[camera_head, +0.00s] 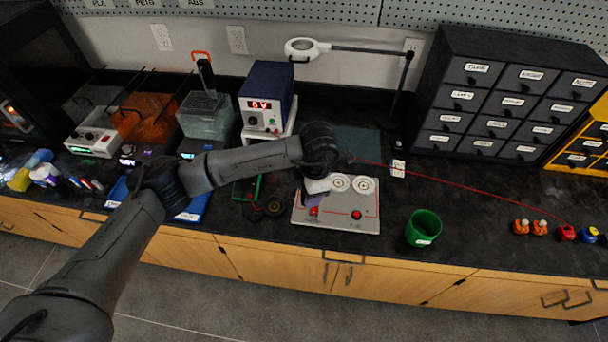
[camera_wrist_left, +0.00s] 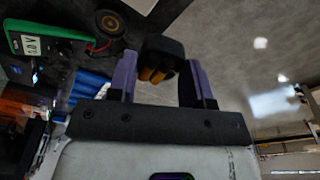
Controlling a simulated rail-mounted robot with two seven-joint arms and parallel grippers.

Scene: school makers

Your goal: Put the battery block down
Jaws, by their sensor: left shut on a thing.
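My left gripper (camera_head: 314,204) comes down over the left part of a pale board (camera_head: 345,222) with two round white fittings and red parts. In the wrist view my left gripper (camera_wrist_left: 158,72) has its purple fingers shut on a dark block with orange-yellow parts (camera_wrist_left: 162,58), which I take to be the battery block. In the head view the block is mostly hidden by the gripper, and I cannot tell whether it touches the board. My right gripper is in neither view.
A green meter (camera_wrist_left: 48,45) and a round black part (camera_head: 273,207) lie left of the board. A green cup (camera_head: 423,229) stands to the right. A power supply (camera_head: 266,97) and a magnifier lamp (camera_head: 304,48) stand behind. The counter between board and cup is clear.

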